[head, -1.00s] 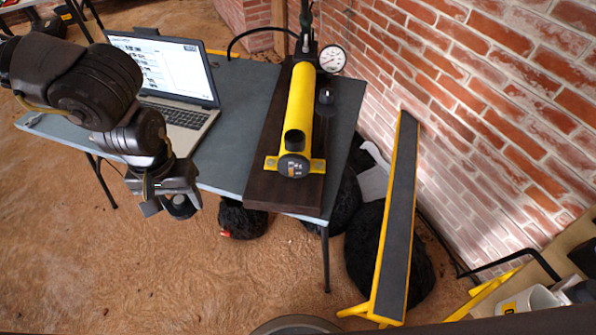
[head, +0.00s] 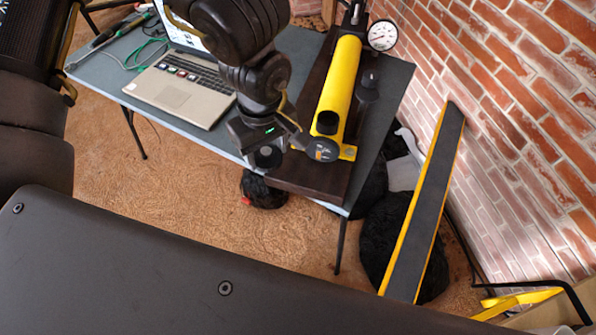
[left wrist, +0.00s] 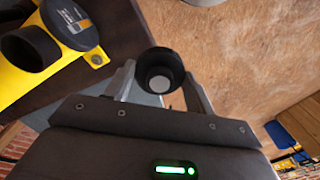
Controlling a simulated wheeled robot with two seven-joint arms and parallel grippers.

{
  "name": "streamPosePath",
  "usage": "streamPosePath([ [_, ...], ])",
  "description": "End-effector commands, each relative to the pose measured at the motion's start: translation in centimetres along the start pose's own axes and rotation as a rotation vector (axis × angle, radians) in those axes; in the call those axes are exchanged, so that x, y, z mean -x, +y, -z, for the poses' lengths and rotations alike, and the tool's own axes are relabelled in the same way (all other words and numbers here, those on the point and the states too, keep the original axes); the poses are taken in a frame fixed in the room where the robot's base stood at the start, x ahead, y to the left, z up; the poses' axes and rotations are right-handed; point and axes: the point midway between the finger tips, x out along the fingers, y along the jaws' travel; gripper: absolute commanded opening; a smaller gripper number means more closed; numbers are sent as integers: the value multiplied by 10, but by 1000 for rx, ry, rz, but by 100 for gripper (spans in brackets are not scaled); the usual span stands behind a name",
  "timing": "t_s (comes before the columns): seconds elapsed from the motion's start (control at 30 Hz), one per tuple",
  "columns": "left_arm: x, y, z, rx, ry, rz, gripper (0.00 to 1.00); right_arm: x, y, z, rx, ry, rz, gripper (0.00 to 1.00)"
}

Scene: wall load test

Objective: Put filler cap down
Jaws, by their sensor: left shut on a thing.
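My left gripper (head: 276,150) is shut on the filler cap (head: 266,157), a short black cup-shaped piece. In the left wrist view the cap (left wrist: 161,72) sits between the two grey fingers (left wrist: 160,88), its open hollow end facing the camera. The gripper holds it by the near edge of the table, just left of the yellow pump's (head: 339,85) near end. The pump lies on a dark board (head: 310,178), and its black filler opening (head: 327,122) faces up, apart from the cap. My right gripper is not in view.
A laptop (head: 182,92) and green cable (head: 150,48) are on the table's left part. A pressure gauge (head: 382,35) is at the pump's far end, and a small black knob (head: 369,80) stands right of the pump. A brick wall (head: 520,90) bounds the right.

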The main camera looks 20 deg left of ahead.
Motion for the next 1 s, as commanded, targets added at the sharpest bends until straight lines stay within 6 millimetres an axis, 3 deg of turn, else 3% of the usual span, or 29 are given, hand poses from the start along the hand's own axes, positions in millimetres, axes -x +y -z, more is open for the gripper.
streamPosePath([
  [0.7, 25, 13, -118, 1586, -16, 0, 32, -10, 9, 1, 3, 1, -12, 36],
  [1.0, 32, 11, -138, 1909, -28, 8, 32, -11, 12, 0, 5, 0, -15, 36],
])
